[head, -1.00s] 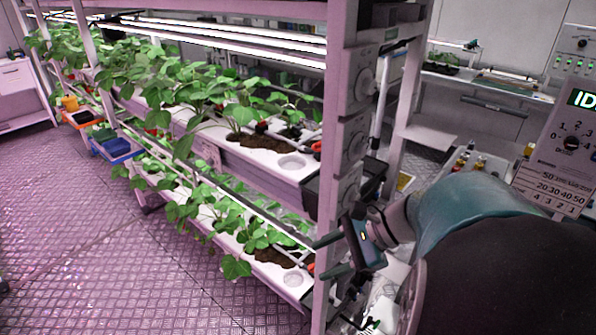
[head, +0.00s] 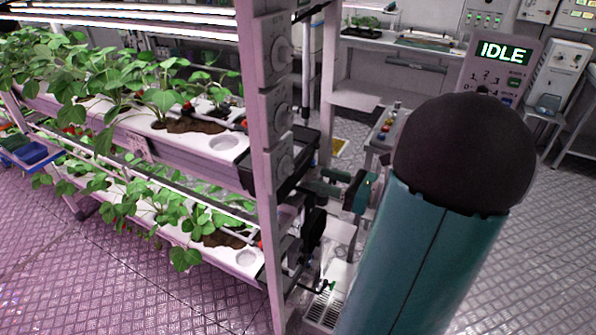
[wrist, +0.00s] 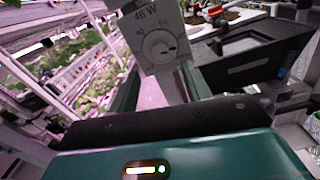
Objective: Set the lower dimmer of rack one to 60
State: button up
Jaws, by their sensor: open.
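Three white dimmer boxes with round dials run down the rack post (head: 262,200) in the head view: upper (head: 280,50), middle (head: 280,108) and lowest (head: 281,160). In the wrist view one dimmer (wrist: 157,45) faces me, with "46 W" above its dial; a black tray beside it suggests the lowest one. The small scale marks are hard to read. My gripper (wrist: 160,82) is open, its green fingers on either side below the dial, with nothing between them. In the head view my gripper (head: 316,183) is right of the post, low, partly hidden by its own parts.
A black tray (head: 300,172) juts out behind the post, close to my gripper. Planted white troughs (head: 180,142) fill the rack at left. A console reading IDLE (head: 503,53) stands at back right. Open floor (head: 535,240) lies at right.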

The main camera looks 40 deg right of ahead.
aim_at(292, 170)
jog(key=x, duration=0.7)
jog(key=shift+w+a, duration=0.1)
jog(key=shift+w, duration=0.15)
jog(key=c, duration=1)
